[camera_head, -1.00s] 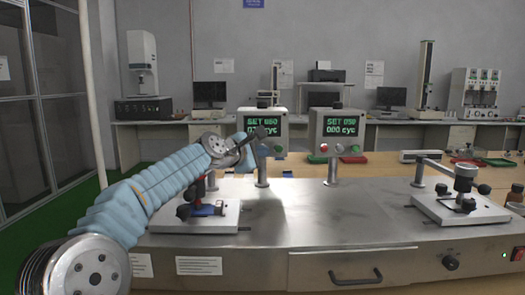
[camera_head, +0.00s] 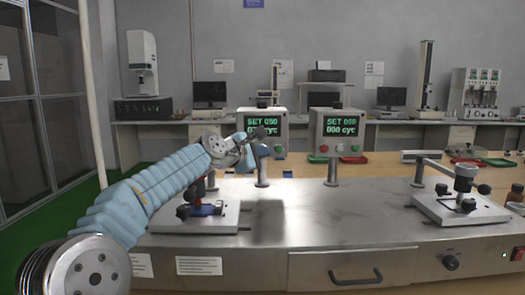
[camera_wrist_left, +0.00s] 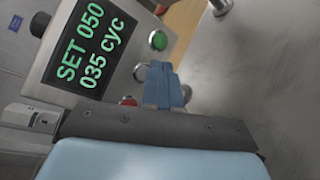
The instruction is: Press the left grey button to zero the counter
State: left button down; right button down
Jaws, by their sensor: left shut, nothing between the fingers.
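The left counter box (camera_head: 279,122) stands on a post at the bench's back, partly behind my left gripper. In the wrist view its display (camera_wrist_left: 90,42) reads SET 050 and 035 cyc. Below the display sit a green button (camera_wrist_left: 158,40), the grey button (camera_wrist_left: 139,73) in the middle and a red button (camera_wrist_left: 128,101), partly hidden. My left gripper (camera_head: 263,150) is shut and empty in front of this row. Its blue fingers (camera_wrist_left: 163,80) overlap the grey button's edge in the wrist view; I cannot tell whether they touch it. My right gripper is not in view.
A second counter box (camera_head: 340,130) with red, grey and green buttons stands to the right. Test fixtures stand on the bench at left (camera_head: 205,217) and right (camera_head: 462,207). The steel bench top (camera_head: 325,215) between them is clear.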

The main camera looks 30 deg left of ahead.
pick_arm(q)
jog(key=shift+w+a, duration=0.1)
jog(key=shift+w, duration=0.05)
jog(key=shift+w+a, duration=0.15)
jog(key=shift+w, duration=0.05)
dwell(0.3)
jog(key=shift+w+a, duration=0.2)
jog(key=shift+w, duration=0.15)
dwell(0.6)
dwell(0.3)
jog(key=shift+s+d+b, duration=0.35)
jog(key=shift+s+d, duration=0.05)
jog(key=shift+s, duration=0.3)
